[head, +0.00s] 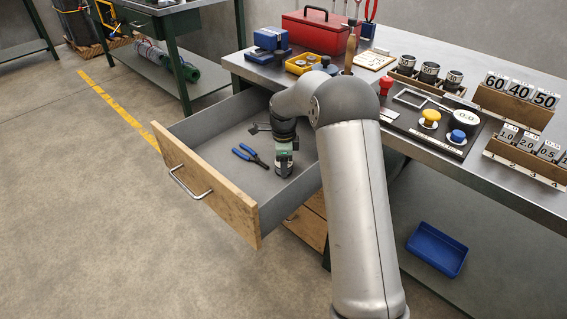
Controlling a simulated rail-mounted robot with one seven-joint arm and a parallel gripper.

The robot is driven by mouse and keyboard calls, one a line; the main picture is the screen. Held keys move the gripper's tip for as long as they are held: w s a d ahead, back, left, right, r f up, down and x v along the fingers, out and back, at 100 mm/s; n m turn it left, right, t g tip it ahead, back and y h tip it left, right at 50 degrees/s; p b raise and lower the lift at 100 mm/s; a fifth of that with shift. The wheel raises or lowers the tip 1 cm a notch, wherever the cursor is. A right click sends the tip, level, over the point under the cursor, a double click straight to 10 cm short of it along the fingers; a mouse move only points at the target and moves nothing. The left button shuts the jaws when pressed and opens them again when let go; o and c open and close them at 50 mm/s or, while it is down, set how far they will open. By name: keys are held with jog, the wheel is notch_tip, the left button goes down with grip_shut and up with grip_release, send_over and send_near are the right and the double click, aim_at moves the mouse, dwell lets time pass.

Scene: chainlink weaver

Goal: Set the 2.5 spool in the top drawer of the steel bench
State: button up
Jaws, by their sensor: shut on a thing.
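The top drawer (222,195) of the steel bench (490,75) is pulled open, with a grey inside and a wooden front with a metal handle. My gripper (284,168) points down inside the drawer's outline, near its right side. It is shut on a small grey thing, likely the 2.5 spool, mostly hidden by the fingers; I cannot read a label on it. I cannot tell whether it touches the drawer floor.
Blue-handled pliers (249,155) lie in the drawer, left of my gripper. The drawer floor is free at left. A blue bin (437,249) sits below.

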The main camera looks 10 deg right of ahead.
jog(key=o, duration=1.2)
jog(key=shift+f, duration=0.15)
notch_tip(320, 180, up, 12)
jog(key=p, duration=0.2)
jog(key=s+a+r+n, duration=0.15)
jog(key=s+n, duration=0.35)
jog(key=s, duration=0.5)
jog(key=s+r+n, duration=0.3)
jog(key=s+n, duration=0.3)
jog(key=s, duration=0.3)
jog(key=s+f+n, duration=0.1)
jog(key=s+n, duration=0.2)
jog(key=s, duration=0.3)
jog(key=s+f+n, duration=0.1)
jog(key=s+n, duration=0.2)
jog(key=s, duration=0.4)
jog(key=s+f+n, duration=0.2)
jog(key=s+n, duration=0.1)
jog(key=s, duration=0.3)
jog(key=shift+s+a+n, duration=0.2)
jog(key=shift+n, duration=0.1)
